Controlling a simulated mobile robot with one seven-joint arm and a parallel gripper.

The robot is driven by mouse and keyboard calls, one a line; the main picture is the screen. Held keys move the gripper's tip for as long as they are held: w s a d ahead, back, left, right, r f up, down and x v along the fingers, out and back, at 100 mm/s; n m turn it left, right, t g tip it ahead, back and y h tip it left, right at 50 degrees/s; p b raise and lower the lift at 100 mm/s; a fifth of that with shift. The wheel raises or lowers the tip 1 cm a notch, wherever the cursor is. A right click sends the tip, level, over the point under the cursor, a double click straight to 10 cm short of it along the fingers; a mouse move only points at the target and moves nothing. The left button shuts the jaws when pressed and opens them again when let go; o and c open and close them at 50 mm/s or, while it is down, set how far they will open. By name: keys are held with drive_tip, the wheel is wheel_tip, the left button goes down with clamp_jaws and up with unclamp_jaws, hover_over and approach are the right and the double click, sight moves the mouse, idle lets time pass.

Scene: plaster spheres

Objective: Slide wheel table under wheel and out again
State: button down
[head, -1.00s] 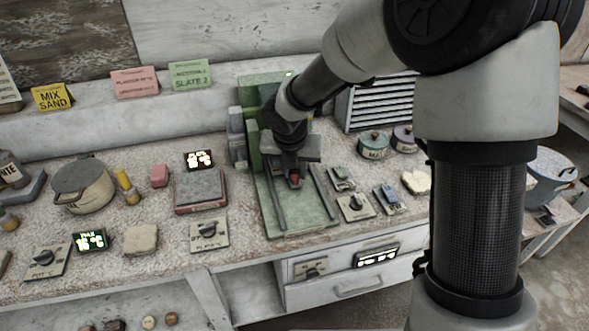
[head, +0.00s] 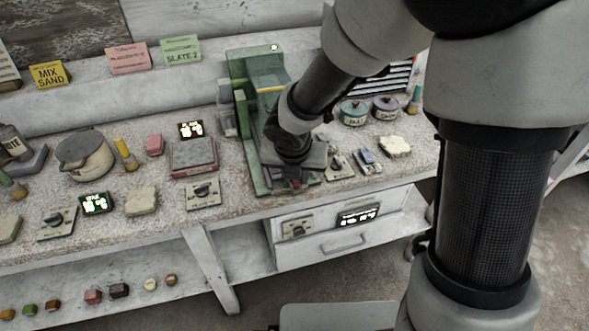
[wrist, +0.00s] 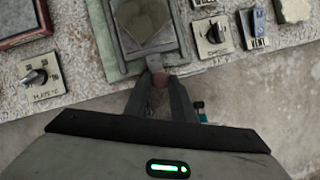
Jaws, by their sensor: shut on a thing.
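The green wheel machine (head: 243,88) stands on the bench, and its base with rails (head: 262,178) runs toward the front edge. My arm covers most of its middle, so I cannot make out the wheel. My gripper (wrist: 158,84) is shut on the tab (wrist: 154,63) with a reddish end at the table's near side. In the head view my gripper (head: 297,184) is low over the front of the base, partly hidden.
To the left are a square plate device (head: 194,156) and a knob panel (head: 203,194). To the right are small switch panels (head: 338,165), a pale lump (head: 396,146) and two lidded pots (head: 354,112). A drawer (head: 345,243) is below. The floor in front is clear.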

drive_tip(key=shift+s+f, duration=0.1)
drive_tip(key=shift+s, duration=0.1)
drive_tip(key=c, duration=1.8)
unclamp_jaws()
drive_tip(key=shift+s+d, duration=0.1)
drive_tip(key=d+p+v, duration=0.1)
drive_tip(key=p+v, duration=0.8)
drive_tip(key=v, duration=0.8)
drive_tip(key=shift+a+r, duration=0.35)
drive_tip(key=shift+a, duration=0.15)
